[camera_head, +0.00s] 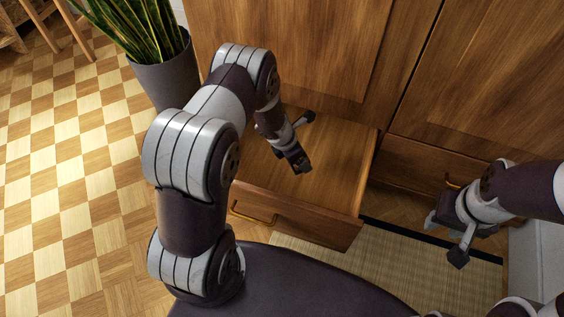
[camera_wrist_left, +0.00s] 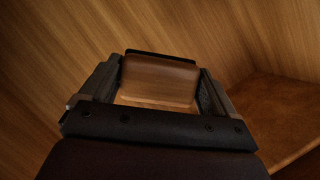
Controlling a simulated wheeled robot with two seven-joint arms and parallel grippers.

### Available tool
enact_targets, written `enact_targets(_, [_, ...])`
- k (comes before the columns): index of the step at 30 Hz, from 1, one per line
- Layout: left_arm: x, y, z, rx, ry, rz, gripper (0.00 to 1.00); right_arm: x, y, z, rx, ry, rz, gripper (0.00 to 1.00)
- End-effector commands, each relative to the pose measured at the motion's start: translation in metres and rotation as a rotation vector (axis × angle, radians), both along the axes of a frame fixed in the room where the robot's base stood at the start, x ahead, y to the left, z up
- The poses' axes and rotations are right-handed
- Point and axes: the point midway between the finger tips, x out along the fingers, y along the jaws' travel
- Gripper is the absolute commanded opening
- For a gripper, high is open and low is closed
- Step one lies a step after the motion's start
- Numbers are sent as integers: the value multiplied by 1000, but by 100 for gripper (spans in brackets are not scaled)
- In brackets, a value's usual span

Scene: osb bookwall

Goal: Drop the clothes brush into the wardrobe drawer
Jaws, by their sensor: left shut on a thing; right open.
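The wardrobe drawer (camera_head: 325,228) is pulled open below the wardrobe doors. My left gripper (camera_head: 304,143) is over the open drawer, its fingers pointing down into it. It is shut on the clothes brush (camera_wrist_left: 158,80), whose brown wooden body shows between the two fingers in the left wrist view. The brush cannot be made out in the head view. The bare wooden drawer floor (camera_head: 335,150) shows beside the gripper. My right gripper (camera_head: 446,240) is open and empty, to the right of the drawer and apart from it.
A grey pot with a leafy plant (camera_head: 163,75) stands left of the wardrobe (camera_head: 300,45). A second, closed drawer (camera_head: 425,165) is at the right. A woven mat (camera_head: 395,270) lies in front. Checkered floor (camera_head: 70,180) is clear on the left.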

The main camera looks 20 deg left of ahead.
Motion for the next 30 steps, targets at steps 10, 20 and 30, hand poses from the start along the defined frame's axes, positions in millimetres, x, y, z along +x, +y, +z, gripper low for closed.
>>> enact_targets(10, [21,84,-55,-1,0,-3,58,0,0,-40,0,1,0,43])
enact_targets(20, [23,90,-100,-2,0,-5,58,0,0,-75,0,1,0,43])
enact_targets(30, [23,90,-99,-1,-1,-4,58,0,0,-73,0,1,0,43])
